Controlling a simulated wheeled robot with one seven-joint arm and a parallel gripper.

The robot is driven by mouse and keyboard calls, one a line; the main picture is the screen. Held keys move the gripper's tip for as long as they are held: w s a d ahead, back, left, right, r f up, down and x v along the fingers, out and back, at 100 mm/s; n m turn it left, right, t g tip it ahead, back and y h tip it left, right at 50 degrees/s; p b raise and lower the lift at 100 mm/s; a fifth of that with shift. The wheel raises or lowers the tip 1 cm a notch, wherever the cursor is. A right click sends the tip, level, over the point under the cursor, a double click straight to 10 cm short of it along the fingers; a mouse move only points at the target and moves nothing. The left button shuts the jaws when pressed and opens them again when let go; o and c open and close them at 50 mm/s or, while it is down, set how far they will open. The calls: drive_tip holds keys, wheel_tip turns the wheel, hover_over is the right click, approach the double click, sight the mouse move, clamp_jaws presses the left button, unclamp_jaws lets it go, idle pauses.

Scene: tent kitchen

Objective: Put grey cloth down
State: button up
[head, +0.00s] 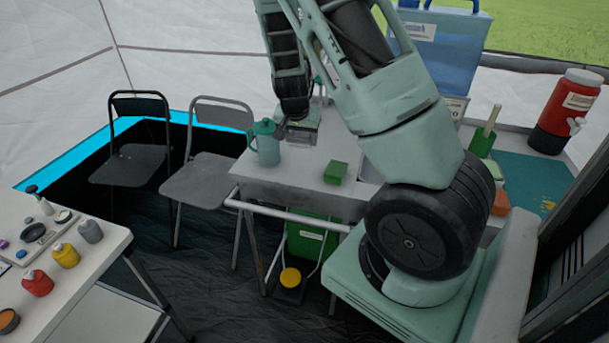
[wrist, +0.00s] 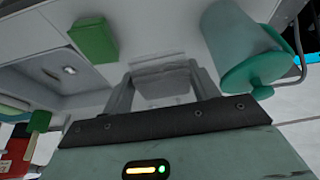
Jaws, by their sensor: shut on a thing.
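My gripper (wrist: 165,82) is shut on a grey folded thing, which I take to be the grey cloth (wrist: 163,76), between its two fingers in the wrist view. In the head view my gripper (head: 298,138) is low over the white counter (head: 300,178), just right of the teal jug. The cloth cannot be made out clearly there. I cannot tell whether it touches the counter.
The lidded teal jug (head: 266,146) stands close beside my gripper; it also shows in the wrist view (wrist: 235,50). A green box (head: 335,172) sits nearer the counter's front edge. A sink (wrist: 75,70) lies beyond that box.

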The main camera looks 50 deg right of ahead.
drive_tip(key=shift+s+d+f, duration=0.1)
drive_tip(key=shift+s+d, duration=0.05)
drive_tip(key=shift+d, duration=0.2)
hover_over(305, 169)
drive_tip(key=a, duration=0.1)
drive_tip(key=shift+m, duration=0.3)
drive_tip(key=f, duration=0.5)
drive_tip(key=shift+s+a+f, duration=0.1)
drive_tip(key=shift+s, duration=0.2)
drive_tip(key=shift+f, duration=2.2)
drive_tip(key=shift+f, duration=0.15)
drive_tip(key=o, duration=1)
drive_tip(key=shift+o, duration=0.2)
